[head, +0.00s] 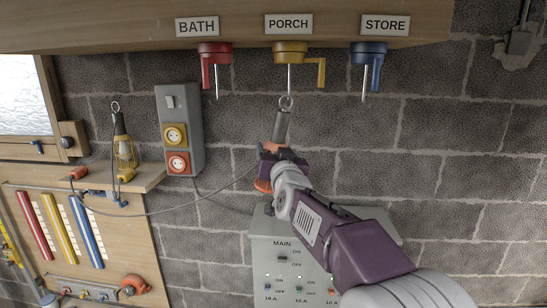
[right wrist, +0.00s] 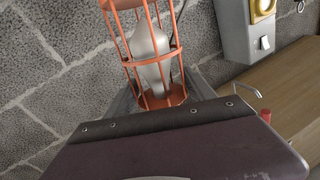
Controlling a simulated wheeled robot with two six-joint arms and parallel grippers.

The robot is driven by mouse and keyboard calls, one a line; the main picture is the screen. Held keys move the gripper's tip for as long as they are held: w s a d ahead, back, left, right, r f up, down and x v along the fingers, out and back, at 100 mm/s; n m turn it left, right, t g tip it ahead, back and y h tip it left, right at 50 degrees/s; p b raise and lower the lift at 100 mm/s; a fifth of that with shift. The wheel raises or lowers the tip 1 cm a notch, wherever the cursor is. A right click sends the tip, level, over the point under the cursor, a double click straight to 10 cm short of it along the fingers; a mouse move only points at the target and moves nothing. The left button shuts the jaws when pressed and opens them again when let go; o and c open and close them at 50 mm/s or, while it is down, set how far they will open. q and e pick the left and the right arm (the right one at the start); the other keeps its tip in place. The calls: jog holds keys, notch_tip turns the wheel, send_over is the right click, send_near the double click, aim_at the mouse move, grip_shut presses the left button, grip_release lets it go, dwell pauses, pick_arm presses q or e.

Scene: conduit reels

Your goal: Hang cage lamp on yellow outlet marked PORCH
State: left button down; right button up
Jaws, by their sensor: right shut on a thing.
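The cage lamp in my right gripper has a grey handle (head: 281,126), a ring at its top and an orange cage. The cage with its pale bulb shows close up in the right wrist view (right wrist: 150,45). My right gripper (head: 278,154) is shut on this lamp, which is nearly upright. The yellow outlet (head: 291,52) hangs under the beam below the PORCH label (head: 289,24), with a thin rod pointing down. The lamp's ring (head: 286,102) appears just at the rod's lower end; I cannot tell whether they touch. My left gripper is out of view.
A red outlet (head: 214,54) under BATH and a blue outlet (head: 369,55) under STORE flank the yellow one. A second lamp with a yellow cage (head: 125,152) is at the left shelf. A grey socket box (head: 180,130) is on the wall. A cord (head: 200,207) sags leftward from the held lamp.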

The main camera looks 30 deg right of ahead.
jog(key=w, duration=0.1)
jog(key=d+f+b, duration=0.1)
jog(key=w+b, duration=0.1)
jog(key=shift+w+d+f, duration=0.2)
jog(key=shift+w+d, duration=0.05)
jog(key=shift+w, duration=0.1)
jog(key=shift+d+f, duration=0.1)
jog(key=shift+d, duration=0.05)
dwell(0.4)
jog(key=o, duration=1.7)
